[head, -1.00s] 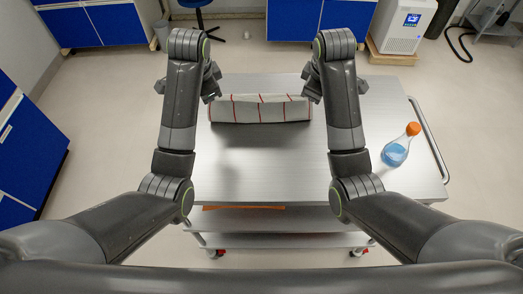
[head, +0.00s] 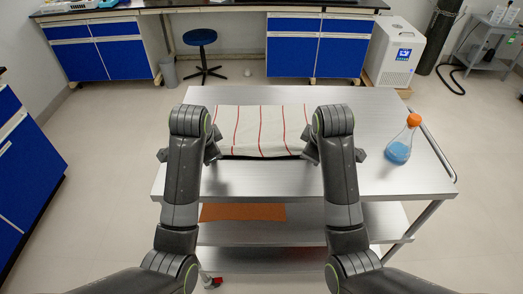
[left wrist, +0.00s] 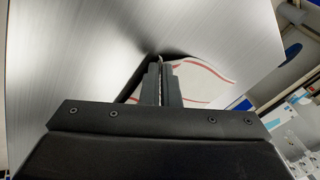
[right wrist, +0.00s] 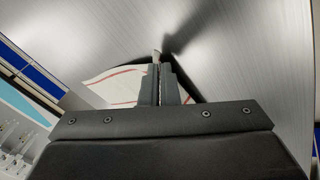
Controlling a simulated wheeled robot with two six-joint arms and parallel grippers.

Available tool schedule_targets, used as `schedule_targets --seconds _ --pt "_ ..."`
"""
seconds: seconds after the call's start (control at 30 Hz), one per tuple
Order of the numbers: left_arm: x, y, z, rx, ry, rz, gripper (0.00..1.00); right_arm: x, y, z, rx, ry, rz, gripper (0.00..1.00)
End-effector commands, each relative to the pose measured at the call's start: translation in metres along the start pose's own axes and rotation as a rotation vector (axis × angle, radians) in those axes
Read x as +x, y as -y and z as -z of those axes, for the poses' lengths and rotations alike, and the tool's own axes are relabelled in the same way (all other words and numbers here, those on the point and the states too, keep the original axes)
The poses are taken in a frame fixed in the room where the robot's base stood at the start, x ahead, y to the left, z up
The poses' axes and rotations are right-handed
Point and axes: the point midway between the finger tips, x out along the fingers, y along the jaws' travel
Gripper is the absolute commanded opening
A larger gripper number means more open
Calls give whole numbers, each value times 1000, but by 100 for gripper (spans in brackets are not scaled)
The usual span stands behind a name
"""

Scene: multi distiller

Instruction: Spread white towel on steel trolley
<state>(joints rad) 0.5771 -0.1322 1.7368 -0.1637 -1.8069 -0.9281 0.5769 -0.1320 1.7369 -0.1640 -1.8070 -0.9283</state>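The white towel (head: 262,128) with red stripes lies across the far middle of the steel trolley (head: 265,180), mostly flat in the head view. Its near edge sits slightly above the steel, with a shadow below. My left gripper (head: 214,152) is at the near left corner. In the left wrist view its fingers (left wrist: 162,78) are closed on a bit of towel (left wrist: 205,72). My right gripper (head: 310,152) is at the near right corner. In the right wrist view its fingers (right wrist: 160,78) are closed on towel cloth (right wrist: 115,88). My forearms hide part of the trolley top.
A flask of blue liquid with an orange cap (head: 400,145) stands on the trolley's right side, near the handle rail (head: 440,155). An orange sheet (head: 243,212) lies on the lower shelf. The trolley top in front of the towel is clear.

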Motion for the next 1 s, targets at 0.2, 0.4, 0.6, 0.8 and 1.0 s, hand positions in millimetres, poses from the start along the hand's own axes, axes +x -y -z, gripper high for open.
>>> schedule_targets --seconds 0.2,0.4,0.6,0.8,1.0 --pt "7 -2 -5 -3 4 15 0 7 1 -5 3 4 -15 0" --pt "6 -1 -5 -3 5 15 0 6 1 -5 3 4 -15 0" --pt "6 -2 -4 -3 3 13 22 6 2 -4 3 2 -13 21" --pt "7 -3 -3 -2 0 8 40 7 3 -3 2 0 -8 40" --pt "7 -5 -3 -1 -1 2 40 7 5 -3 2 -1 -2 40"
